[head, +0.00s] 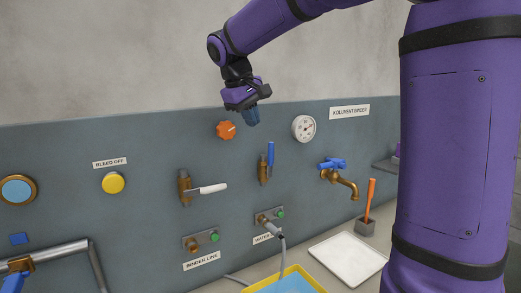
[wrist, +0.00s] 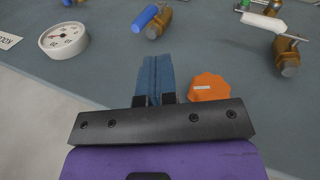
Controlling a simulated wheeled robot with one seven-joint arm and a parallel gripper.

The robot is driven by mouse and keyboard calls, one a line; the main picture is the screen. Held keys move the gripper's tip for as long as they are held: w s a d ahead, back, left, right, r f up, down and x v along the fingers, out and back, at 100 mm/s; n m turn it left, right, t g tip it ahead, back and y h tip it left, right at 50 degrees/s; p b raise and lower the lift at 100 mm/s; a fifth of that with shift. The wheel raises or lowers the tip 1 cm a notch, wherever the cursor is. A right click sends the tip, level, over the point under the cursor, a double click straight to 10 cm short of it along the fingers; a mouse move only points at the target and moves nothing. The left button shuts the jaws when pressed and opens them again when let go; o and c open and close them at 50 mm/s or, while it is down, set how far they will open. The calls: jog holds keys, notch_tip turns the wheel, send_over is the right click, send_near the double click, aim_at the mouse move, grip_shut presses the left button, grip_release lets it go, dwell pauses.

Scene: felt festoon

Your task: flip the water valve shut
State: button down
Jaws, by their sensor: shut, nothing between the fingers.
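The valve with the blue lever (head: 270,153) is on the grey-blue panel, above a fitting labelled WATER (head: 264,239). Its brass body (head: 263,175) is upright and the lever points up, in line with it. In the wrist view the blue lever (wrist: 145,18) is at the top, ahead of my fingers. My gripper (head: 252,118) has blue fingers pressed together and empty. It is above and a little left of the valve, near the orange knob, touching neither as far as I can see. The fingers also fill the middle of the wrist view (wrist: 154,80).
Beside the valve are an orange knob (head: 226,130), a pressure gauge (head: 303,128), a brass valve with a white lever (head: 207,189) lying sideways, and a brass tap with a blue handle (head: 333,163). A white tray (head: 347,259) and an orange-handled tool (head: 371,193) are below.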

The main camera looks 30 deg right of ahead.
aim_at(271, 161)
jog(key=x, duration=1)
jog(key=shift+d, duration=0.1)
dwell(0.3)
jog(key=shift+d+y, duration=0.15)
jog(key=shift+y, duration=0.25)
